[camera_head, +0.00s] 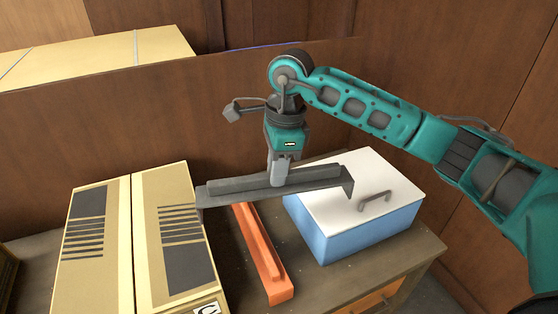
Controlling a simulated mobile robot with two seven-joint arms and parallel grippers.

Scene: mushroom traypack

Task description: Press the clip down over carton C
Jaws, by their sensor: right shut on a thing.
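My right gripper (285,170) is shut on a long dark grey clip (318,192) with turned-down ends. It holds the clip roughly level, above an orange bar and a white-lidded box. The clip's left end is by the right edge of a beige carton; I cannot tell if they touch. Carton C (149,230) stands at the left, its top in two panels with a dark seam between them. Each panel has a dark rectangle and black stripes. A partly cut-off label with a letter like C shows at its lower front. My left gripper is not in view.
The orange bar (262,255) lies beside the carton on a brown table (335,283). To its right is the blue box with a white lid (340,190) and grey handle. A wooden partition (100,130) stands behind, with another beige carton (95,62) beyond it.

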